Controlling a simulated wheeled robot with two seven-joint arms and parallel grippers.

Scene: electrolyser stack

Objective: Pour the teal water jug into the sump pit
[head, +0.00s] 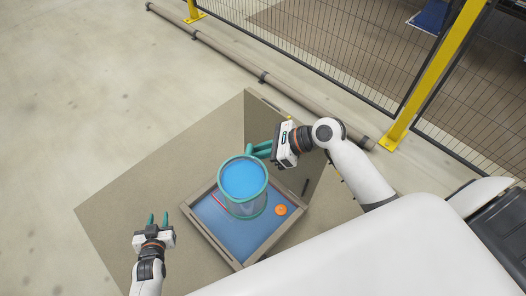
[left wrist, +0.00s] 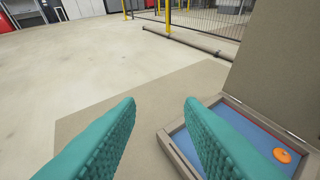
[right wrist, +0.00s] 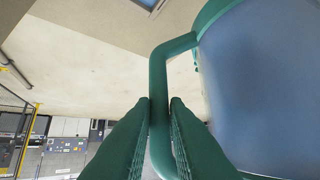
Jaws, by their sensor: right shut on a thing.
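The teal water jug (head: 243,182) has a clear body, a teal rim and handle, and blue water inside. In the head view it is held above the sump pit (head: 235,256), a framed square with blue water in it. The jug looks about upright. My right gripper (head: 264,150) is shut on the jug's handle, and the right wrist view shows the fingers (right wrist: 160,108) on both sides of the handle (right wrist: 158,75). My left gripper (head: 158,220) is open and empty, left of the pit; its spread fingers show in the left wrist view (left wrist: 160,115).
An orange round thing (head: 281,210) and a red strip (head: 222,203) show in the pit. An open lid panel (head: 290,140) stands upright behind it. A pipe (head: 225,48) and a mesh fence with yellow posts (head: 435,75) lie beyond. Floor at left is clear.

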